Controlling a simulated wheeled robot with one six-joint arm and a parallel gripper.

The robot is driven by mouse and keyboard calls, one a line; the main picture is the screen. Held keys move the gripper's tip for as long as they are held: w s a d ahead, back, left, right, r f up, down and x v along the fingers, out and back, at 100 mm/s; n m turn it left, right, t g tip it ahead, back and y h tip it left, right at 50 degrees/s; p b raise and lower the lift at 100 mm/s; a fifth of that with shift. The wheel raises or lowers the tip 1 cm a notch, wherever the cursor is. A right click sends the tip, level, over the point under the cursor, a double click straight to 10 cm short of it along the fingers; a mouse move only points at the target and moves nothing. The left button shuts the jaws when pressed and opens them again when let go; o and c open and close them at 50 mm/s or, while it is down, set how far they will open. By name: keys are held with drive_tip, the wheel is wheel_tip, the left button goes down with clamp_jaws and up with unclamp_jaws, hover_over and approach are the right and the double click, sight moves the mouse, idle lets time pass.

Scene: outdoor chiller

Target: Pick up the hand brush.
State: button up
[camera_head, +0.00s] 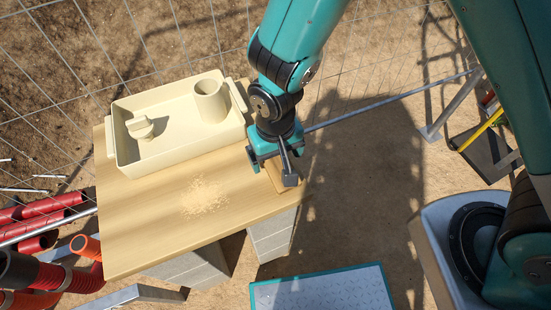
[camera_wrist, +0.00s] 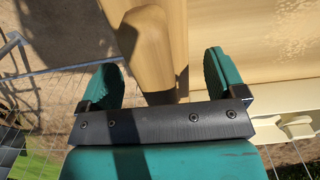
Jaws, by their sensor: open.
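A pale wooden hand brush (camera_head: 276,183) lies at the right edge of the wooden tabletop (camera_head: 150,225), mostly hidden under my gripper (camera_head: 273,171) in the head view. In the wrist view, the rounded wooden handle (camera_wrist: 152,45) of what looks like the brush points between the two green fingers of my gripper (camera_wrist: 160,66). The fingers are apart, with a gap on each side of the handle, and hold nothing. Whether the fingertips are level with the handle or above it is hard to tell. The bristles are hidden.
A cream tray (camera_head: 119,158) with a cup (camera_head: 211,100) and a round knob-like piece (camera_head: 141,128) sits at the back of the table. Sawdust (camera_head: 204,198) lies mid-table. Wire fencing stands behind, red pipes (camera_head: 50,205) lie left. The tabletop front is clear.

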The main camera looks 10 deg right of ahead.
drive_tip(key=shift+f, duration=0.1)
drive_tip(key=shift+c, duration=0.2)
drive_tip(key=c, duration=1.1)
wheel_tip(320, 180, up, 20)
drive_tip(key=p, duration=0.1)
